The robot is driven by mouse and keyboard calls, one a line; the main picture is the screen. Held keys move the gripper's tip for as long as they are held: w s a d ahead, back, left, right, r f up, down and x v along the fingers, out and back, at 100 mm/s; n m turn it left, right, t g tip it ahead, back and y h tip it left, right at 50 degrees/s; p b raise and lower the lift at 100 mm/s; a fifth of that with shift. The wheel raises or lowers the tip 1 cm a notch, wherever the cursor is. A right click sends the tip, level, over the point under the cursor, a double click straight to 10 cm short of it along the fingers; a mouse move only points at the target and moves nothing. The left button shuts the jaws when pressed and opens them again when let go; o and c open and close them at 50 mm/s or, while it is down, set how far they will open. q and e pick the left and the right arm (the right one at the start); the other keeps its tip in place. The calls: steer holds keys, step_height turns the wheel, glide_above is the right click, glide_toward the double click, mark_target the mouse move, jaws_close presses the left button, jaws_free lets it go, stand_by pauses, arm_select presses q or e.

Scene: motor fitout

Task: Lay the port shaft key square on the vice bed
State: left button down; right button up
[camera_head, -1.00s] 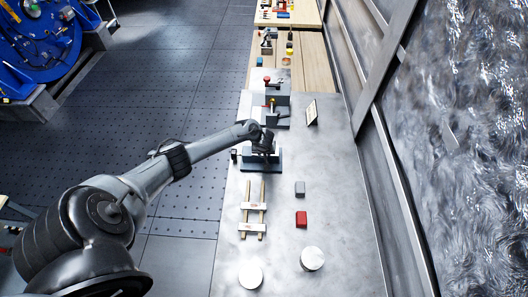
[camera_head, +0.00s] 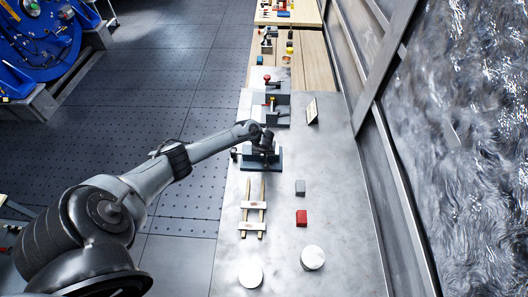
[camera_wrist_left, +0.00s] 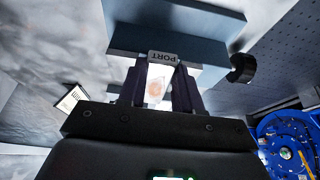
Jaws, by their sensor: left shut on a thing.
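My left gripper (camera_head: 265,147) is over the dark blue-grey vice (camera_head: 276,164) on the steel bench. In the left wrist view its two dark fingers (camera_wrist_left: 159,89) are shut on a pale piece with an orange-brown blotch, which I take to be the port shaft key (camera_wrist_left: 157,82). A small grey plate reading PORT (camera_wrist_left: 162,57) shows at its far end, close to the vice's blue-grey body (camera_wrist_left: 185,20). I cannot tell whether the key touches the bed. The arm hides much of the vice in the head view. My right gripper is not in view.
Beyond the vice stand a fixture with a red-topped lever (camera_head: 282,123) and a small sign (camera_head: 312,111).

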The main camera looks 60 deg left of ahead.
arm_select(q)
steer(key=shift+f+b, duration=0.4)
steer(key=shift+f, duration=0.25)
stand_by(0.4)
steer(key=c, duration=0.8)
jaws_free()
steer(key=shift+o, duration=0.2)
steer(key=shift+d+r, duration=0.1)
steer(key=shift+r, duration=0.15)
steer(key=shift+o, duration=0.3)
steer(key=shift+s+d+r, duration=0.1)
steer(key=shift+r, duration=0.25)
steer(key=p+v, duration=0.3)
steer(key=v, duration=0.6)
steer(key=shift+r, duration=0.2)
steer(key=shift+s+d, duration=0.1)
